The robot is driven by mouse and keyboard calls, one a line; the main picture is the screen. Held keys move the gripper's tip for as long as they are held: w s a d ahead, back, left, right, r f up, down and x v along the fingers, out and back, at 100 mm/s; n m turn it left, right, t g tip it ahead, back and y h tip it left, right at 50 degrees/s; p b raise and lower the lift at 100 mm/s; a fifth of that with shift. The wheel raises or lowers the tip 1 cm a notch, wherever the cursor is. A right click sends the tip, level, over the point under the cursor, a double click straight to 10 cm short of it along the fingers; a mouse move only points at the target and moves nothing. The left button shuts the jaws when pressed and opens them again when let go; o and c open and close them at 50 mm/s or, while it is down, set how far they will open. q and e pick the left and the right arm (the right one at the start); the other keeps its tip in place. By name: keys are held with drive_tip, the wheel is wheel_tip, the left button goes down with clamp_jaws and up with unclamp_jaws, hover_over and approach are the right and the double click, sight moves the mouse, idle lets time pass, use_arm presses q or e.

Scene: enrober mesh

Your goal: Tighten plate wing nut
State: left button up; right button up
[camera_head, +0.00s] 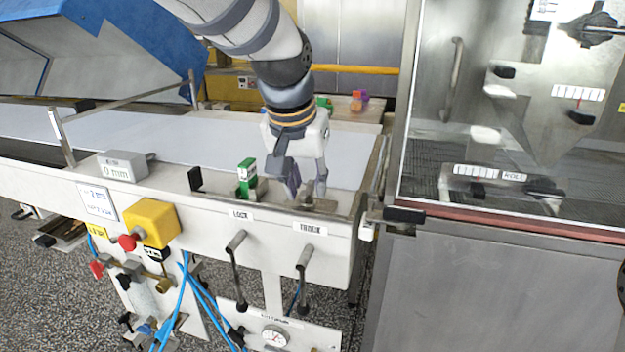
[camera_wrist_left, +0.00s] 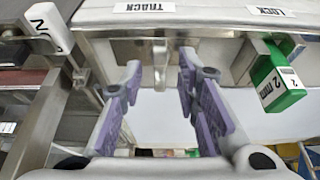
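My left gripper (camera_head: 307,187) is at the near right corner of the white belt, just above the frame edge behind the TRACK label (camera_head: 310,228). In the left wrist view its two purple-padded fingers (camera_wrist_left: 160,88) are apart, with nothing gripped between them. A small upright metal tab (camera_wrist_left: 160,60) shows beyond the gap between the fingers, below the TRACK label; I cannot tell whether it is the wing nut. A grey metal bracket (camera_head: 318,206) lies by the fingertips in the head view. No wing nut shows clearly. My right gripper is not in view.
A green 2 mm block (camera_head: 246,176) stands on the frame behind the LOCK label, left of the gripper; it also shows in the left wrist view (camera_wrist_left: 281,88). Two levers (camera_head: 303,272) hang on the front panel. A glazed cabinet (camera_head: 500,120) stands close on the right.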

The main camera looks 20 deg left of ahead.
use_arm(q)
clamp_jaws()
